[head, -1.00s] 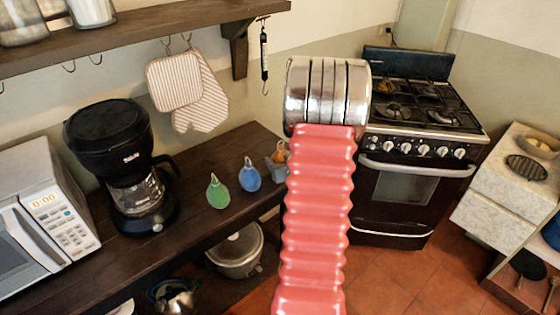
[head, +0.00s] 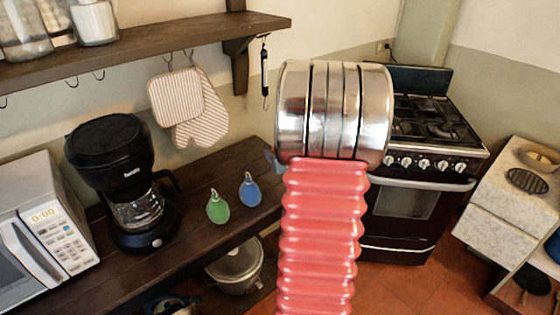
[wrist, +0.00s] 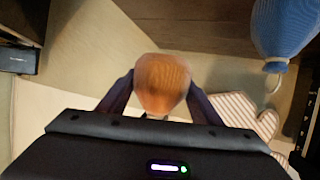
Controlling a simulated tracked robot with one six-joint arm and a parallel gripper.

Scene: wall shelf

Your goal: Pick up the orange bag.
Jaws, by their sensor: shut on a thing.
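The orange bag (wrist: 162,84) is rounded and sits between the two dark fingers of my gripper (wrist: 160,96) in the wrist view. The gripper is shut on it, with one finger at each side. In the head view my own arm hides the orange bag and nearly all of the gripper; only a small bluish-grey piece of the gripper shows left of the arm.
A blue bag (head: 249,190) and a green bag (head: 218,207) stand on the dark wooden counter (head: 190,240), left of my arm. A coffee maker (head: 122,180) and a microwave (head: 40,220) are further left. A shelf (head: 150,38) and hanging mitts (head: 177,100) are above.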

